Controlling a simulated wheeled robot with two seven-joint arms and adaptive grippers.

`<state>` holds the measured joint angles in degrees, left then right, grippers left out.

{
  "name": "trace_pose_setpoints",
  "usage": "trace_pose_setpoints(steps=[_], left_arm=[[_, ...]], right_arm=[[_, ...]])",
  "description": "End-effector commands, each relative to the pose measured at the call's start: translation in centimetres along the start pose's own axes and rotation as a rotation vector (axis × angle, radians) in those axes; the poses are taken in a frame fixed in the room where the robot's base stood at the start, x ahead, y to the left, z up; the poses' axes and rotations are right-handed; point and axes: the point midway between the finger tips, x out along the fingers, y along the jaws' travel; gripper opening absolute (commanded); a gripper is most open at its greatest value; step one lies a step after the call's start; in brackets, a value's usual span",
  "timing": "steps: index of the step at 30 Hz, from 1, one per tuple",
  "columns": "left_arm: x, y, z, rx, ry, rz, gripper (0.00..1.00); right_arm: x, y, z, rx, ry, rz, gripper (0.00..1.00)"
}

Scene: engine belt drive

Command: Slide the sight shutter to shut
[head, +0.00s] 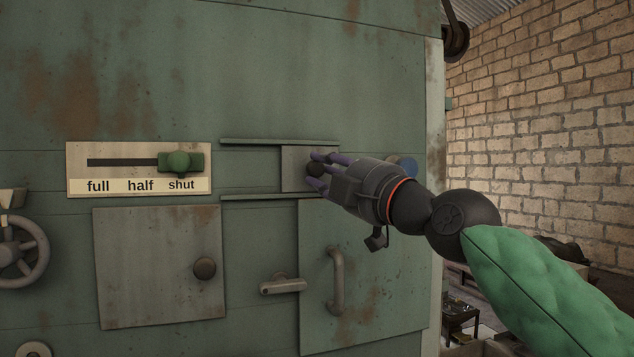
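The sight shutter (294,168) is a plain grey plate between two horizontal rails on the green metal wall. Its dark round knob (314,169) is near the plate's visible right part. My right gripper (313,170) comes in from the right with purple fingers above and below the knob, and appears shut on it. The gripper hides the plate's right edge. A bluish round part (405,166), perhaps the sight glass, shows partly behind my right gripper, to the right of the plate and uncovered where it shows. My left gripper is not in view.
A separate slider with a green knob (179,161) sits at "shut" on a plate (140,187) marked full, half, shut. Below are a hatch (150,265), a lever (283,285) and a door handle (337,280). A handwheel (22,252) is at the left. The rail space left of the shutter is clear.

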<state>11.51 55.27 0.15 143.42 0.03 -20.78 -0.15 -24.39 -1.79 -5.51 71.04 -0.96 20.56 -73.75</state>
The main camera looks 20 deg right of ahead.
Motion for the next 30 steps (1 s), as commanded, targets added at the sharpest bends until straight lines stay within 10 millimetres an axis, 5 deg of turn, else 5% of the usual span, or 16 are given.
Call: trace_pose_setpoints(steps=[11,12,14,30], left_arm=[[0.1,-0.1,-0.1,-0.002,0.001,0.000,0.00],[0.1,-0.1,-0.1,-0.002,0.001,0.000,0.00],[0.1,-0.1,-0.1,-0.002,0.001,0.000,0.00],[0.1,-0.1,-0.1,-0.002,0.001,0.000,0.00]], right_arm=[[0.3,-0.6,0.8,-0.010,-0.017,-0.014,0.00],[0.3,-0.6,0.8,-0.010,-0.017,-0.014,0.35],[0.3,-0.6,0.7,-0.010,-0.017,-0.014,0.52],[-1.6,0.0,0.5,-0.007,-0.011,-0.003,0.52]])
